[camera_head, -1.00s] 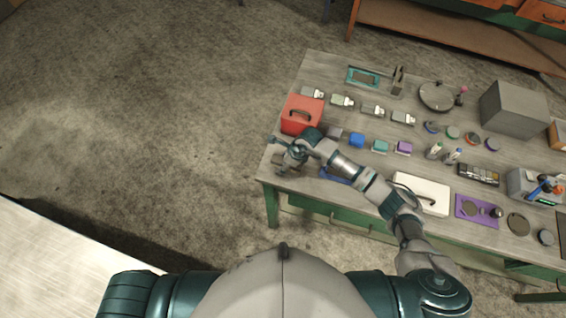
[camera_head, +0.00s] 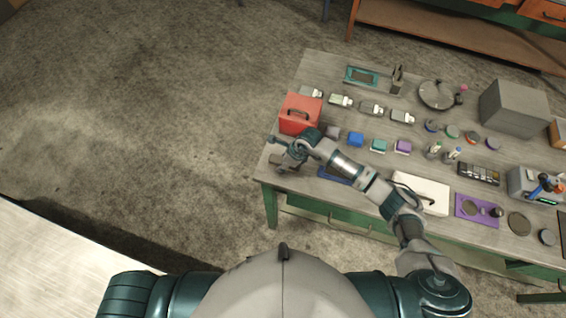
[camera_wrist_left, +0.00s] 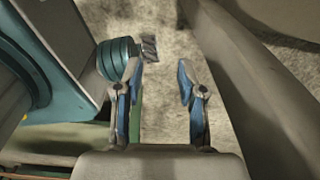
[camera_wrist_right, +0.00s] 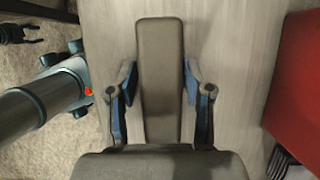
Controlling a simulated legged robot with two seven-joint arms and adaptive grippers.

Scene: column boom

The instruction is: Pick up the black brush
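My right gripper (camera_wrist_right: 160,75) is open, with its fingers on either side of a long dark grey bar with a rounded end, which seems to be the brush (camera_wrist_right: 160,45). The gap at each side is very small, and I cannot tell whether the fingertips touch it. In the head view, my right gripper (camera_head: 283,154) is low over the near left corner of the workbench and hides most of what is under it. My left gripper (camera_wrist_left: 160,75) is open and empty, with bare floor behind its fingers; it does not show in the head view.
A red toolbox (camera_head: 299,116) stands just beyond my right gripper; its side shows in the right wrist view (camera_wrist_right: 300,90). Blue, teal and purple blocks sit to the right. A white case (camera_head: 421,194) lies near the front edge. Free floor is left of the workbench (camera_head: 262,176).

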